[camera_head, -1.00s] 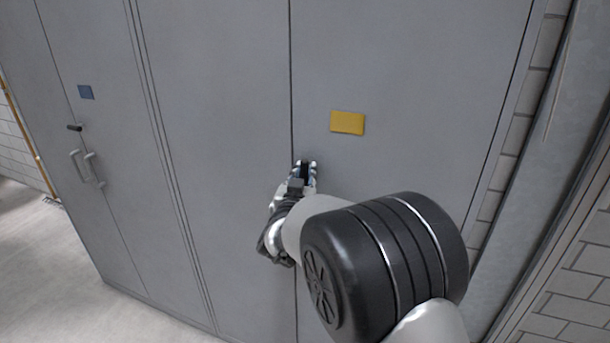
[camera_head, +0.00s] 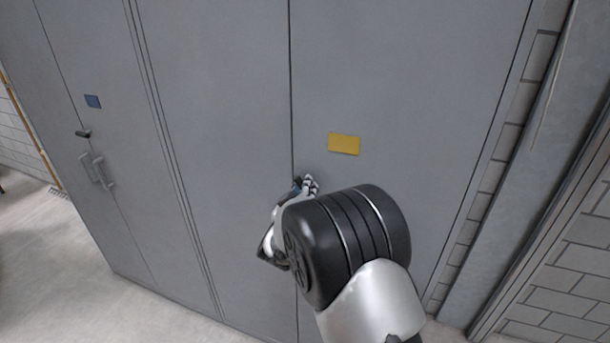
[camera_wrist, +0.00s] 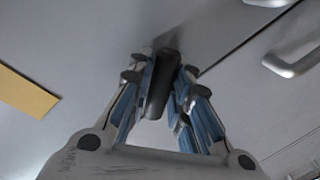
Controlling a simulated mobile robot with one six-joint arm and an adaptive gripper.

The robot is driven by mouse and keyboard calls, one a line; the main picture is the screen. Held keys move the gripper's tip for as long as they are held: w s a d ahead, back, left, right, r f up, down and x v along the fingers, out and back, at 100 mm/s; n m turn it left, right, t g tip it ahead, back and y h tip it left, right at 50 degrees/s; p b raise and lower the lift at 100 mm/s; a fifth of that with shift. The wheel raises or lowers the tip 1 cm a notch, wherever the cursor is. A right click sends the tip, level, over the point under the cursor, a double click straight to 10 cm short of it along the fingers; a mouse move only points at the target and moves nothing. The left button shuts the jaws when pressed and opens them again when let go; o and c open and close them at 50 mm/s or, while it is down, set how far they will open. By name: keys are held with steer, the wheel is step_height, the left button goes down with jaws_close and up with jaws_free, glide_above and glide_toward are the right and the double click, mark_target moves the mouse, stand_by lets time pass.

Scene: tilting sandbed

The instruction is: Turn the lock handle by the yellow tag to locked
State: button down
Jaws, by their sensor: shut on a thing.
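The yellow tag (camera_head: 344,144) is on the grey cabinet door, above and to the right of my gripper (camera_head: 305,185). It also shows at the left of the wrist view (camera_wrist: 27,92). The dark lock handle (camera_wrist: 160,85) stands between the blue-padded fingers of my gripper (camera_wrist: 165,100) in the wrist view. My gripper is shut on the handle, close to the door seam. In the head view my own wrist and arm hide most of the handle. Its exact angle is hard to tell.
A pull handle (camera_wrist: 290,58) is at the right of the wrist view. Another cabinet at the left has a blue tag (camera_head: 92,101), a dark lock handle (camera_head: 83,133) and pull handles (camera_head: 97,170). A brick wall (camera_head: 560,255) stands at the right.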

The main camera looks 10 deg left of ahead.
steer(key=n+p, duration=0.1)
steer(key=p, duration=0.1)
steer(key=n+p, duration=0.2)
steer(key=n+h+p, duration=0.1)
steer(key=p, duration=0.2)
steer(key=shift+r+n+g, duration=0.3)
steer(key=shift+n, duration=0.1)
steer(key=n+h+p, duration=0.1)
steer(key=n+p, duration=0.2)
steer(key=p, duration=0.1)
steer(key=shift+f+n+h, duration=0.15)
steer(key=shift+n+h, duration=0.15)
steer(key=c, duration=1.5)
jaws_free()
steer(key=shift+o, duration=0.2)
steer(key=v, duration=1.2)
